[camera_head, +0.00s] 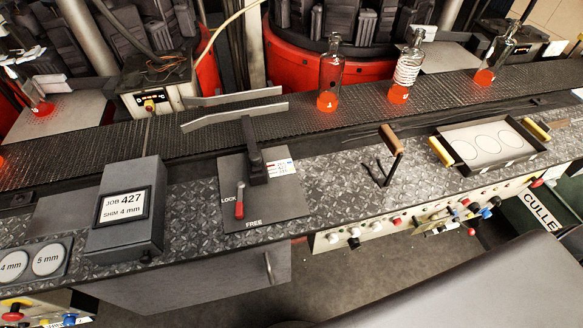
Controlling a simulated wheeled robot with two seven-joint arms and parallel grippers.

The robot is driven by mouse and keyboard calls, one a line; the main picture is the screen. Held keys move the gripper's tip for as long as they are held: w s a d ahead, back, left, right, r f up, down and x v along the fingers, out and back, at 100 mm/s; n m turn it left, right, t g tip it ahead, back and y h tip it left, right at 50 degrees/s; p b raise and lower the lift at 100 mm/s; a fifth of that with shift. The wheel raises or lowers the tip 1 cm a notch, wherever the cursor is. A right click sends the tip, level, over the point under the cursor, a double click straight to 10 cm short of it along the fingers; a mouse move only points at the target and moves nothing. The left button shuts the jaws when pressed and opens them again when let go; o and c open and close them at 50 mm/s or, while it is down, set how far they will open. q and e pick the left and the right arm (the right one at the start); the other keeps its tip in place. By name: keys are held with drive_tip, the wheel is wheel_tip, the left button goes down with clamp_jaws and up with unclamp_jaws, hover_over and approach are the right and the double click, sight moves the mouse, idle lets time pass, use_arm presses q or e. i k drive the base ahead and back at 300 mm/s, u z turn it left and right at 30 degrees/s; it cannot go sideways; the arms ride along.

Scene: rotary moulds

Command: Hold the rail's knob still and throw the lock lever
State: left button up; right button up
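A dark plate (228,165) on the bench carries a small lever with a red handle (239,210). The handle points down, toward the word FREE; the word LOCK is to its left. A black arm or slide (253,150) runs from the plate back to the guide rails, with a block at its near end. I cannot make out which part of it is the knob. A small printed label (282,168) sits right of the block. Two pale metal guide rails (235,115) lie over the conveyor. Neither of my grippers is in view.
A box (124,207) reading JOB 427, SHIM 4 mm stands left of the plate, with round 4 mm and 5 mm pieces (47,259) beyond. Bottles with glowing orange bases (328,80) stand on the conveyor (375,110). A wooden-handled tool (391,139) and tray (487,158) are right.

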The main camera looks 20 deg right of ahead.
sight(242, 187)
drive_tip(key=u, duration=1.5)
drive_tip(key=k, duration=1.8)
drive_tip(key=u, duration=0.25)
